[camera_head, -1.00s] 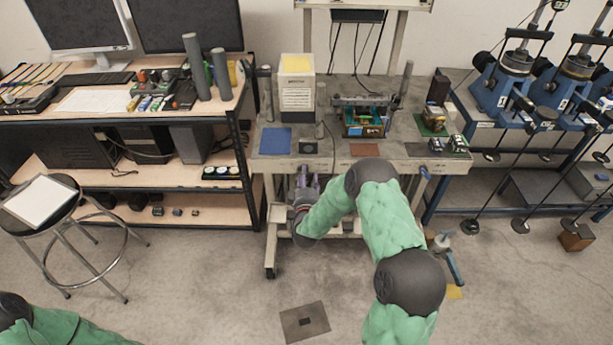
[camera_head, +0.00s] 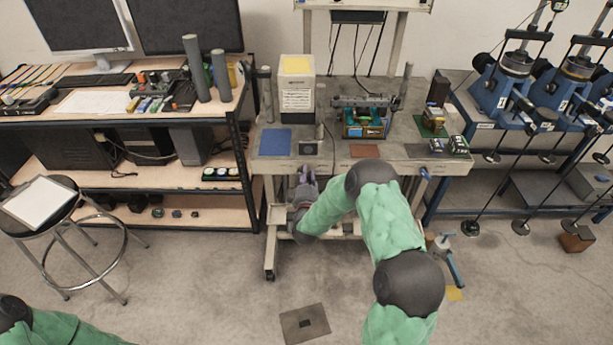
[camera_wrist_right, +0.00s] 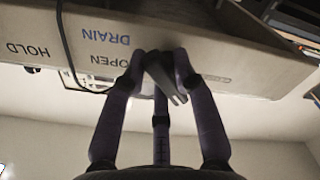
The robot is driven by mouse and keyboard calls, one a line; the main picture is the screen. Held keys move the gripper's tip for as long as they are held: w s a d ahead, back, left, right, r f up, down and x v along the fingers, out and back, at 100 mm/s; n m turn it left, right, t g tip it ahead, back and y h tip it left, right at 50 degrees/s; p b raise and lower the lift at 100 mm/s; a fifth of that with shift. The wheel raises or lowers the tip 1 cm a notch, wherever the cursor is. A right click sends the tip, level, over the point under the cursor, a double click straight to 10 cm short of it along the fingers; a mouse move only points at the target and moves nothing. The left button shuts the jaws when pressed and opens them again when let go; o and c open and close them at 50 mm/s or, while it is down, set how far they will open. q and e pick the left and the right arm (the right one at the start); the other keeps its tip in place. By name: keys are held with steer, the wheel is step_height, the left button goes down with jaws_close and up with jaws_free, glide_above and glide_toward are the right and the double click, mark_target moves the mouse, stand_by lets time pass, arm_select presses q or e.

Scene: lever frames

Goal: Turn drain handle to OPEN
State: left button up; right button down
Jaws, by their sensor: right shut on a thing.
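The drain handle (camera_wrist_right: 165,76) is a dark grey lever in the right wrist view, beside a pale panel (camera_wrist_right: 235,72). The panel bears the words DRAIN, OPEN and HOLD, upside down or tilted in this view. OPEN (camera_wrist_right: 108,60) lies just left of the handle. My right gripper (camera_wrist_right: 160,66) is shut on the handle, its purple fingers on both sides of it; the forked end sticks out between them. In the head view my right gripper (camera_head: 305,178) is at the front of the workbench (camera_head: 350,160), below its top. The handle cannot be made out there. My left gripper is out of view.
A dark cable (camera_wrist_right: 66,50) hangs over the panel at left. A shelf unit (camera_head: 150,190) stands left of the bench and a stool (camera_head: 50,215) further left. Blue machines (camera_head: 505,90) stand at right.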

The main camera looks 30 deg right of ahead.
steer(key=m+b, duration=0.3)
steer(key=m, duration=0.1)
steer(key=shift+f, duration=0.2)
steer(key=m+b, duration=0.3)
steer(key=m, duration=0.1)
steer(key=shift+w+f+m, duration=0.1)
steer(key=shift+f+m, duration=0.05)
steer(key=shift+m, duration=0.15)
steer(key=m+b, duration=0.3)
steer(key=m, duration=0.1)
steer(key=shift+a+f+b, duration=0.1)
steer(key=shift+a+b, duration=0.1)
steer(key=shift+b, duration=0.1)
steer(key=shift+w+a+m+b, duration=0.1)
steer(key=shift+a+m+b, duration=0.05)
steer(key=shift+m+b, duration=2)
steer(key=shift+m+p, duration=0.3)
steer(key=shift+m, duration=0.25)
steer(key=c, duration=1)
jaws_free()
steer(key=shift+c, duration=0.2)
